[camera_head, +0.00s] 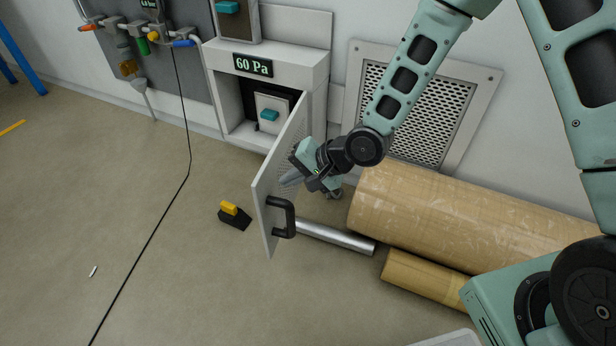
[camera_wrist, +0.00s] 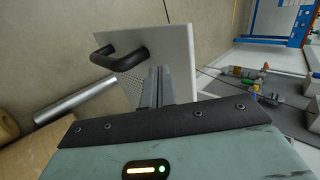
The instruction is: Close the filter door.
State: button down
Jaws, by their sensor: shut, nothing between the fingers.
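The filter door (camera_head: 269,182) is a pale panel with a perforated area and a black handle (camera_head: 281,217), standing swung wide open from the filter housing (camera_head: 267,60). Inside the housing opening is a pale filter unit with a teal grip (camera_head: 269,115). My gripper (camera_head: 287,181) is shut and empty, right of the door at its perforated face. In the wrist view my fingers (camera_wrist: 158,78) point at the door (camera_wrist: 165,55), with the handle (camera_wrist: 119,57) to their left. I cannot tell whether the fingertips touch the panel.
A metal tube (camera_head: 335,236) and brown rolls (camera_head: 465,210) lie on the floor right of the door. A black and yellow block (camera_head: 234,215) lies left of it. A wall grille (camera_head: 440,110) is behind my arm. The floor at left is mostly clear, crossed by a black cable (camera_head: 160,220).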

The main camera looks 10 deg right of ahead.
jog(key=shift+w+a+r+b, duration=0.15)
jog(key=shift+w+a, duration=0.15)
jog(key=shift+a, duration=0.25)
jog(key=shift+w+a+f+b, duration=0.15)
jog(key=shift+w+a, duration=0.1)
jog(key=shift+a, duration=0.25)
jog(key=shift+w+a+r+b, duration=0.15)
jog(key=shift+w+a, duration=0.15)
jog(key=shift+a, duration=0.25)
